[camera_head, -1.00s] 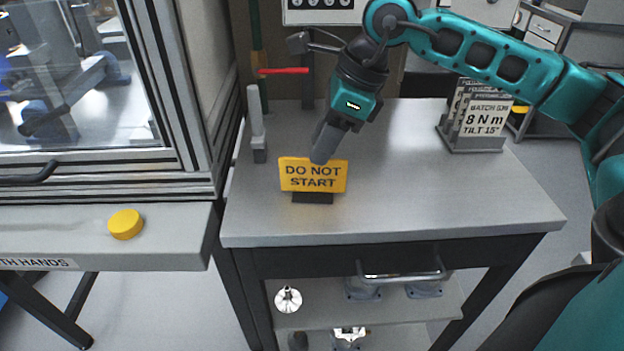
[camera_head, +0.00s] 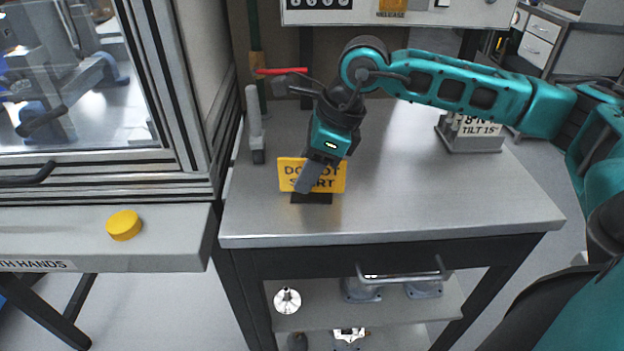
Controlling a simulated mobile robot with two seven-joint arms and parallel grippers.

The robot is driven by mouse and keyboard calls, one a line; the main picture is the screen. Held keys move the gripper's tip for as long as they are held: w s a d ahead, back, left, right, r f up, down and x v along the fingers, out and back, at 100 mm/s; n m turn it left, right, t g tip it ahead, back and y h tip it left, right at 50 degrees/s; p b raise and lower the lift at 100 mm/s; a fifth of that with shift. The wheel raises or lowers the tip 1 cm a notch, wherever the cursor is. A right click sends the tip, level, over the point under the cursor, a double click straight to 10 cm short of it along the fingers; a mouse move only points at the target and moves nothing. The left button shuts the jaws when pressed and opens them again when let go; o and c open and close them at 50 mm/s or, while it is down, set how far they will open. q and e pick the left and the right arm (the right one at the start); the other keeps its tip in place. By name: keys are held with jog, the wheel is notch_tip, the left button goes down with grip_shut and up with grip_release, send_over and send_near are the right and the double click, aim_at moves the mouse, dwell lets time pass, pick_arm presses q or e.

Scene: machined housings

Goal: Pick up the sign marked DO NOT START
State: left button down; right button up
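The yellow sign marked DO NOT START (camera_head: 334,180) stands upright in a dark base (camera_head: 312,198) near the front left of the metal tabletop. My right gripper (camera_head: 308,182) points down from above and overlaps the middle of the sign, hiding some of its letters. The fingers look like one grey bar from here, so I cannot tell whether they are apart or closed, or whether they touch the sign. My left gripper is not in view.
The metal tabletop (camera_head: 440,200) is mostly clear. A stand with a torque sign (camera_head: 470,138) is at its back right. A grey upright tool (camera_head: 256,125) stands at its left edge. A bench with a yellow button (camera_head: 124,225) is to the left.

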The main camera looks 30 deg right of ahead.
jog(key=shift+f+b, duration=0.3)
jog(key=shift+b, duration=0.05)
dwell(0.4)
grip_shut()
